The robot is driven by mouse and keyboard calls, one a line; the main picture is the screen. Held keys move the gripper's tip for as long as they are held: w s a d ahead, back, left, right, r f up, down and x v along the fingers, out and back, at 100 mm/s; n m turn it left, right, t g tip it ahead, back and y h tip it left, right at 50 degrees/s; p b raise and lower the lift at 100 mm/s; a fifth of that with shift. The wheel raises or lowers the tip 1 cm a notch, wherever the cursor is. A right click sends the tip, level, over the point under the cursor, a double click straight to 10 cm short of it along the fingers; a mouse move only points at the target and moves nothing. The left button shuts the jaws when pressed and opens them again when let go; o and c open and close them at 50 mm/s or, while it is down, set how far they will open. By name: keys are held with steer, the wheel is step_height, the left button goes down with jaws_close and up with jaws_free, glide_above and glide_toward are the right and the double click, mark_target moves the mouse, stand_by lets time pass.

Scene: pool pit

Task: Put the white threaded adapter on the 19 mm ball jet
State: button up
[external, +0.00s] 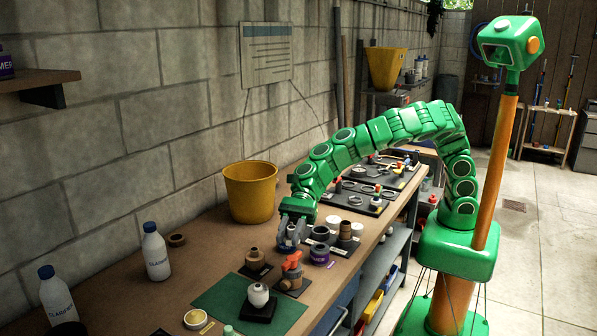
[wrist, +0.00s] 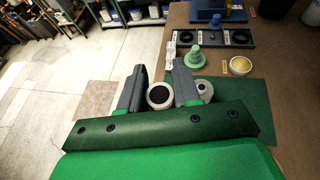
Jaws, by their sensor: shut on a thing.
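My gripper (external: 287,243) is over the bench, beyond the green mat. In the wrist view its two grey fingers (wrist: 159,76) are shut on the white threaded adapter (wrist: 159,96), a white ring with a dark opening. The adapter is hard to make out in the external view. A white ball jet (external: 258,294) sits on a black block on the green mat, apart from my gripper. It also shows in the wrist view (wrist: 204,87), partly hidden by the right finger. No size marking on it is readable.
An orange-handled valve (external: 292,264) and a brown fitting (external: 255,258) stand between my gripper and the ball jet. A yellow bucket (external: 250,192) stands behind. The green mat (external: 222,300) also has a yellow-filled dish (external: 195,319) near it. Dark pipe fittings (external: 320,233) crowd the right.

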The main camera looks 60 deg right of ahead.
steer(key=shift+w+a+f, duration=1.25)
steer(key=shift+w+a, duration=0.05)
steer(key=shift+a, duration=1.25)
glide_above(256, 293)
steer(key=shift+f, duration=2.9)
steer(key=shift+w+f, duration=0.1)
steer(key=shift+f, duration=1.4)
steer(key=shift+f, duration=0.1)
steer(key=o, duration=1)
steer(key=shift+o, duration=0.2)
steer(key=shift+d+r, duration=0.15)
steer(key=shift+r, duration=0.05)
steer(key=v, duration=1.1)
steer(key=shift+d, duration=0.3)
